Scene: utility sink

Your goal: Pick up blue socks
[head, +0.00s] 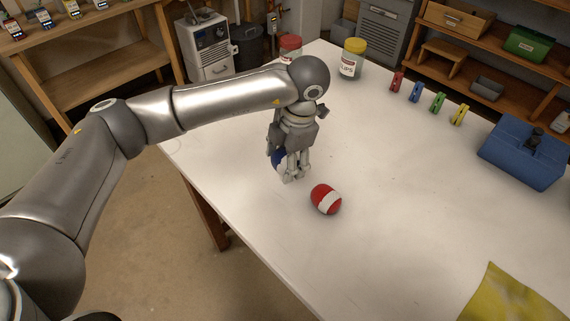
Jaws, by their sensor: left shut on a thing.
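The blue socks (277,159) show only as a small blue patch at the left side of my left gripper (291,175). The gripper hides most of them. The left gripper points down at the white table and is shut on the blue socks. I cannot tell whether the socks still touch the table. A red and white rolled bundle (326,199), which looks like another pair of socks, lies on the table just in front and to the right of the gripper. My right gripper is not in view.
The white table (400,220) is mostly clear in the middle. Red-lidded (290,46) and yellow-lidded (352,60) jars stand at the back. Several coloured clips (437,103) line the far edge. A blue box (522,153) is at right, a yellow cloth (510,297) at front right.

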